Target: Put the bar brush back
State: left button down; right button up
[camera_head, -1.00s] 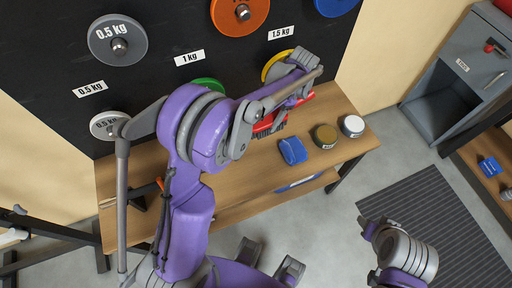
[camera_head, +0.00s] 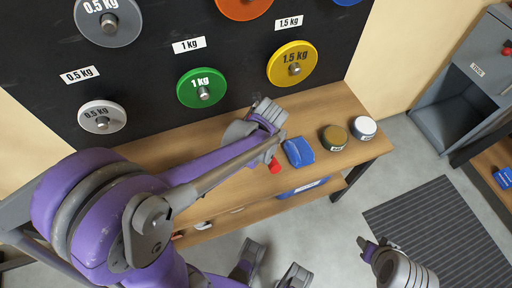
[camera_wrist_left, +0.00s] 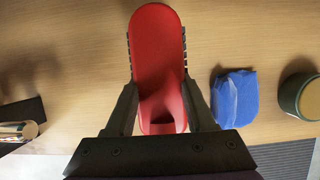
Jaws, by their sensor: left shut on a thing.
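The bar brush is red, with dark bristles showing along its edges in the left wrist view (camera_wrist_left: 158,45). My left gripper (camera_wrist_left: 160,90) is shut on it, one finger on each side of its narrower end. In the head view only a small red part of the brush (camera_head: 274,165) shows below my left forearm, over the wooden bench (camera_head: 318,105); the left fingers are hidden there. I cannot tell whether the brush touches the bench. My right gripper (camera_head: 368,246) is at the lower right, away from the bench, and its jaws are unclear.
A folded blue cloth (camera_head: 298,152) lies just right of the brush. A dark gold-brown tin (camera_head: 333,137) and a white-lidded tin (camera_head: 363,127) stand farther right. A black board with weight plates, including a green one (camera_head: 202,88), rises behind the bench. A grey cabinet (camera_head: 470,85) stands right.

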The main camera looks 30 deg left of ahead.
pick_arm(q)
jog(key=shift+f+b, duration=0.55)
jog(key=shift+f, duration=2.6)
jog(key=shift+f, duration=0.1)
jog(key=shift+c, duration=1.2)
grip_release()
